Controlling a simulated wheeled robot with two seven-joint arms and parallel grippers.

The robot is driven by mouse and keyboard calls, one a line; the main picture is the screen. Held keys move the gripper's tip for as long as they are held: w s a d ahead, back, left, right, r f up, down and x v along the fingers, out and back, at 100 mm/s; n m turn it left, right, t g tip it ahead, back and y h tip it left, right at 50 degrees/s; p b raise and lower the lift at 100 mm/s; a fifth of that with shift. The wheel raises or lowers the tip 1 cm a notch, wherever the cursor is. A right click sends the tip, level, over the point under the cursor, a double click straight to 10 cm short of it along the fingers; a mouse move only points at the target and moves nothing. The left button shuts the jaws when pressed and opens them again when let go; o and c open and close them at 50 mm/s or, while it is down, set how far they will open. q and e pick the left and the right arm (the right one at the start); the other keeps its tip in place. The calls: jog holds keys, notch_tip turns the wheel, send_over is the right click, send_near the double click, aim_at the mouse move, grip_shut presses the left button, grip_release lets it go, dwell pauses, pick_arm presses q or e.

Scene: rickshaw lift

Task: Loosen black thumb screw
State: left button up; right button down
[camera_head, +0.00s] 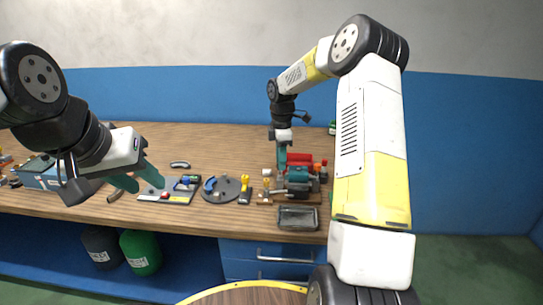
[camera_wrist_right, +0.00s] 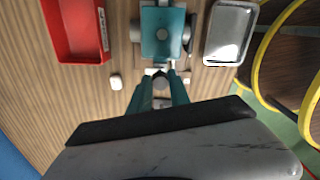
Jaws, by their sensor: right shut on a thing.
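A teal vise-like fixture (camera_head: 298,177) stands at the right of the bench; it also shows from above in the right wrist view (camera_wrist_right: 163,45). My right gripper (camera_head: 281,170) reaches down to its left side. In the right wrist view its teal fingers (camera_wrist_right: 161,75) are closed in on a small dark round part, seemingly the black thumb screw (camera_wrist_right: 161,84), beside the fixture. The exact contact is partly hidden by the fingers. My left gripper (camera_head: 148,184) is open and empty, above the bench at the left.
A red bin (camera_wrist_right: 76,30) and a grey metal tray (camera_head: 297,217) flank the fixture. A board with small parts (camera_head: 168,191) and a round grey plate (camera_head: 221,189) lie left of it. A yellow-rimmed round table (camera_head: 245,288) stands in front. The back of the wooden bench is mostly clear.

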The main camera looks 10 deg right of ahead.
jog(key=shift+r, duration=0.1)
jog(key=c, duration=1.2)
grip_release()
notch_tip(320, 180, up, 8)
jog(key=shift+f, duration=0.25)
jog(key=shift+r, duration=0.1)
